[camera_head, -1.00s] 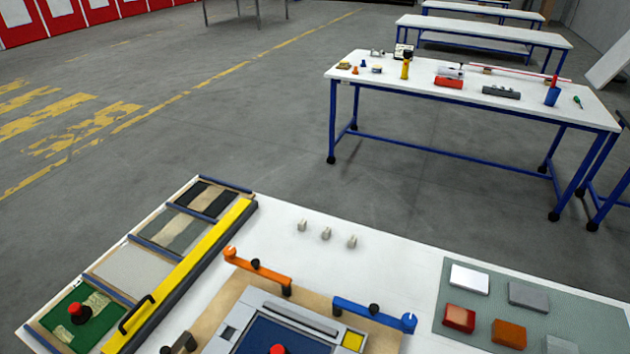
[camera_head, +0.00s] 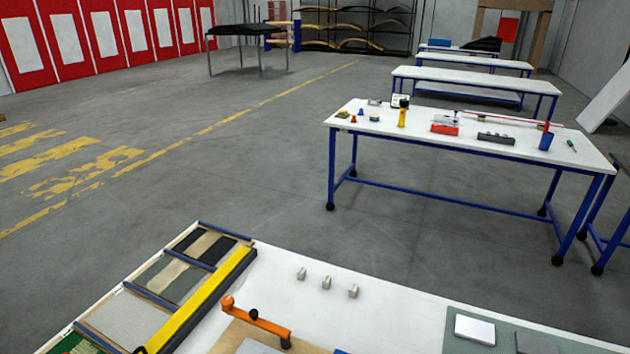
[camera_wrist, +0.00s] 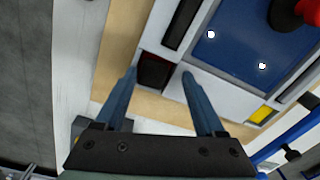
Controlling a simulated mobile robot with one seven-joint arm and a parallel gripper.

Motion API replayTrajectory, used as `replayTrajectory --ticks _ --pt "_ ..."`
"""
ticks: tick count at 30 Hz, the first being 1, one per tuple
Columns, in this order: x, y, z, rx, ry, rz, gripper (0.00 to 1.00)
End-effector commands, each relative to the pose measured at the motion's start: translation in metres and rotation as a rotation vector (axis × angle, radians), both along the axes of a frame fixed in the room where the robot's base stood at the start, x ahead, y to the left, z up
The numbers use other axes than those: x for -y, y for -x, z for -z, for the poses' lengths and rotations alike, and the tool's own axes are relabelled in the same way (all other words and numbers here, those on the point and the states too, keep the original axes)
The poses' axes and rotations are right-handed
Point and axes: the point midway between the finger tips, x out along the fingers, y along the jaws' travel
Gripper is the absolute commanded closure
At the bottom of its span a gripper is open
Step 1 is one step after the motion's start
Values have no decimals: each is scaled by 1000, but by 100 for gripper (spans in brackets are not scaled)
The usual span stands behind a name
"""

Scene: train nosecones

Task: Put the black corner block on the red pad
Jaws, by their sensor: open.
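In the wrist view a small dark square (camera_wrist: 153,72) with a dark red part sits at the corner of a light grey fixture (camera_wrist: 215,82). It may be the black corner block with the red pad; I cannot tell them apart. My gripper (camera_wrist: 160,74) is open, its two blue-grey fingers on either side of this square, with nothing seen held. A yellow square (camera_wrist: 262,115) marks another corner of the fixture, beside its blue panel (camera_wrist: 255,45). In the head view the fixture is almost wholly cut off at the bottom edge, and my gripper is not visible.
A sample board with a yellow rail (camera_head: 205,300) is at left, and a white block (camera_head: 474,329) on a mat at right. A red knob (camera_wrist: 295,12) rises from the blue panel.

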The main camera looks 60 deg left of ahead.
Motion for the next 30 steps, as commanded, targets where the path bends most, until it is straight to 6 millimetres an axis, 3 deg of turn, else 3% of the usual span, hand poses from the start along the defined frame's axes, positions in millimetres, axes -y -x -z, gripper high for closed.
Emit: replayTrajectory --ticks 1,7,11,14,24,30 --pt "11 11 16 -29 28 -1 19" --pt "11 11 15 -28 29 -1 19" --pt "11 11 4 -29 29 -3 19" --pt "10 9 -10 -28 28 -1 19" --pt "8 7 -86 -21 20 2 19" --pt "8 7 -114 -22 21 0 19"
